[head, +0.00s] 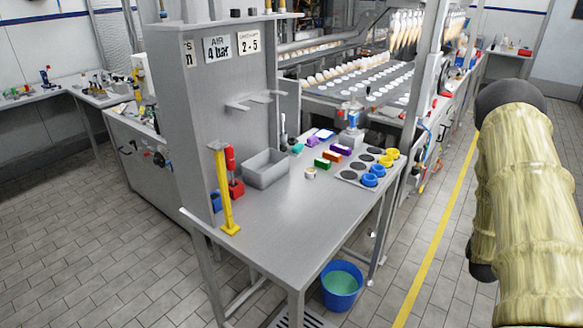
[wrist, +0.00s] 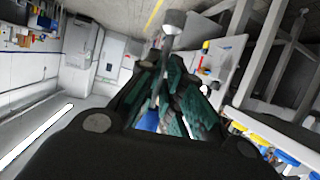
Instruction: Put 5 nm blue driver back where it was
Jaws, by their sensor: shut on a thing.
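My gripper (wrist: 168,72) shows in the wrist view with dark and teal fingers. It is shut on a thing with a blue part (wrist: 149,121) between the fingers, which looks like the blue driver. A grey shaft with a round end sticks out past the fingertips. Most of the held thing is hidden by the fingers. In the head view my gripper is out of sight. A red driver (head: 231,158) stands upright in a red holder (head: 236,188) on the bench. A blue piece (head: 216,202), perhaps another holder, is partly hidden left of the yellow post (head: 224,190).
The grey bench (head: 275,215) has a bare front area. A grey bin (head: 265,170), coloured blocks (head: 328,160) and a plate with round pads (head: 352,174) stand on it. A blue bucket (head: 341,288) is on the floor. The floor to the right is open.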

